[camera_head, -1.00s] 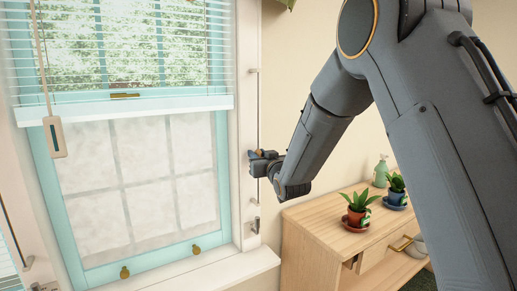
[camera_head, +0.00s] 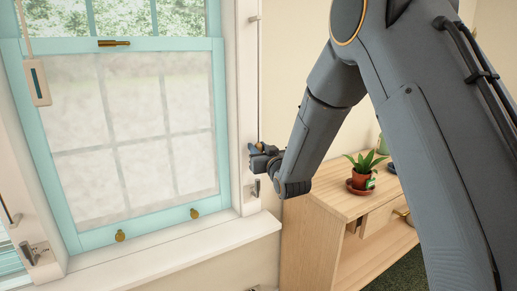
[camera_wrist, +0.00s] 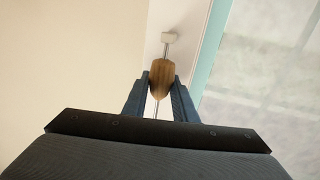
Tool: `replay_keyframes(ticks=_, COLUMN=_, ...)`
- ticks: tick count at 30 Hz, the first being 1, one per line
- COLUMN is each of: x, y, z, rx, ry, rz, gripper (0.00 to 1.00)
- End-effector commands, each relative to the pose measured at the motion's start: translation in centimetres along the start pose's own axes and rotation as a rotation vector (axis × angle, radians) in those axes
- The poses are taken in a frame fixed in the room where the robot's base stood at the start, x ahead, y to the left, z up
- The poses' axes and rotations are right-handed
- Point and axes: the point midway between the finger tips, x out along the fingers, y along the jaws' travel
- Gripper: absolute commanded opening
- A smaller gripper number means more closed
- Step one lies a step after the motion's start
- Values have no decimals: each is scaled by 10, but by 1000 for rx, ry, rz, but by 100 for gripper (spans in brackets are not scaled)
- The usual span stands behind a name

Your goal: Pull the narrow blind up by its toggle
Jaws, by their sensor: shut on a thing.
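My gripper (camera_head: 262,150) is shut on the toggle, beside the right side of the window frame, a little above the small metal cleat (camera_head: 256,187). In the wrist view, the toggle (camera_wrist: 161,73) is a brown wooden piece between my two fingers (camera_wrist: 160,95). A thin cord runs through it, toward a small pale block (camera_wrist: 169,38).
A wooden cabinet (camera_head: 325,195) stands right of the window, with a potted plant (camera_head: 362,176) on top. A cream handle (camera_head: 38,85) hangs on a cord at left. The white sill (camera_head: 165,250) is clear.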

Motion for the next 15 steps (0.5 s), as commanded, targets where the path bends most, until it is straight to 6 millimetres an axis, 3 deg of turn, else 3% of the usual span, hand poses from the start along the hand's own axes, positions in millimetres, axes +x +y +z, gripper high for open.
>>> replay_keyframes(ticks=5, x=-2, y=0, z=8, rx=1, ry=-16, rz=0, gripper=0)
replay_keyframes(ticks=6, x=-2, y=0, z=8, rx=1, ry=-17, rz=0, gripper=32)
replay_keyframes(ticks=8, x=-2, y=0, z=8, rx=1, ry=-16, rz=0, gripper=42)
replay_keyframes(ticks=15, x=-1, y=0, z=5, rx=0, ry=-10, rz=0, gripper=45)
